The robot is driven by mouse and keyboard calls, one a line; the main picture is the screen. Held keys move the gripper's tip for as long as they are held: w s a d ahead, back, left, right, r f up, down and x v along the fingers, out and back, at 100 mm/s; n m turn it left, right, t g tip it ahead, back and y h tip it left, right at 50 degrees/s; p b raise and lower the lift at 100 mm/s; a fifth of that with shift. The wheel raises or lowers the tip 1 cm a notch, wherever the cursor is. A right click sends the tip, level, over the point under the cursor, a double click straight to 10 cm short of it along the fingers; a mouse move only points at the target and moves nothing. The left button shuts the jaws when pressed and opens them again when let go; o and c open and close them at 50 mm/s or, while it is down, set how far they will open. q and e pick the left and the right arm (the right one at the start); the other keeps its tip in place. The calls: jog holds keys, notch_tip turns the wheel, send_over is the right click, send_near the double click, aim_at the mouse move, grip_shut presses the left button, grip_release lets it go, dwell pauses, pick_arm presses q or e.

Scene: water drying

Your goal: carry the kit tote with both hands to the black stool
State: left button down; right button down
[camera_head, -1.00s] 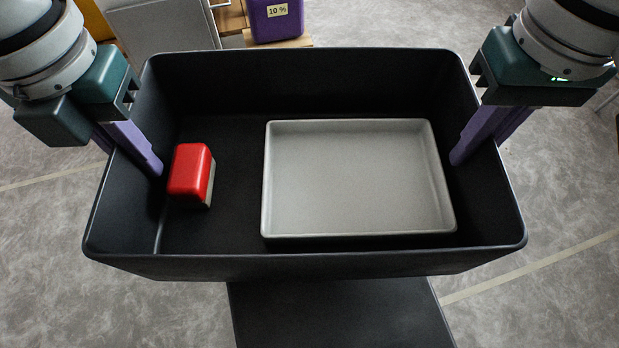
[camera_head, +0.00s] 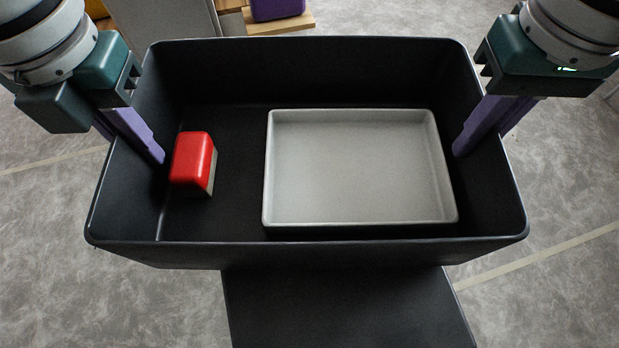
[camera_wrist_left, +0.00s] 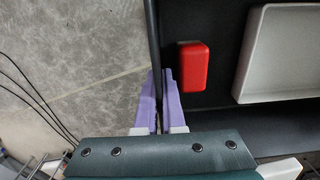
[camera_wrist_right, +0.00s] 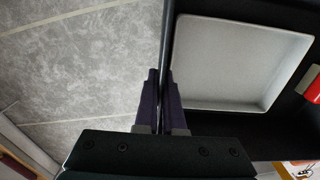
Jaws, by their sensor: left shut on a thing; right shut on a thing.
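The kit tote (camera_head: 310,254) is a black open box in the middle of the head view, held level. Inside it lie a red block with a grey side (camera_head: 192,160) at the left and a grey tray (camera_head: 360,170) at the right. My left gripper (camera_head: 155,152) is shut on the tote's left wall; the wrist view shows its purple fingers (camera_wrist_left: 159,90) on both sides of the rim. My right gripper (camera_head: 465,145) is shut on the right wall, its fingers (camera_wrist_right: 162,90) also straddling the rim. I cannot identify the black stool for certain.
A flat black surface (camera_head: 345,310) shows below the tote at the bottom of the head view; it may be part of my body. A purple box (camera_head: 277,8) on a wooden board (camera_head: 282,24) and a grey cabinet (camera_head: 165,20) stand beyond.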

pick_arm(q)
jog(key=shift+a+f+b, duration=0.1)
jog(key=shift+f+b, duration=0.2)
jog(key=shift+f, duration=0.3)
pick_arm(e)
jog(key=shift+d+f, duration=0.1)
jog(key=shift+f, duration=0.55)
pick_arm(q)
jog(key=c, duration=1)
grip_release()
jog(key=shift+r, duration=0.1)
jog(key=shift+c, duration=0.2)
pick_arm(e)
jog(key=c, duration=1)
grip_release()
jog(key=shift+r, duration=0.1)
jog(key=shift+c, duration=0.2)
pick_arm(q)
notch_tip(320, 180, up, 11)
jog(key=shift+w+f, duration=0.1)
jog(key=shift+f, duration=0.1)
jog(key=shift+r, duration=0.65)
pick_arm(e)
jog(key=shift+r, duration=0.15)
notch_tip(320, 180, up, 12)
jog(key=shift+f, duration=0.1)
pick_arm(q)
jog(key=shift+r, duration=0.1)
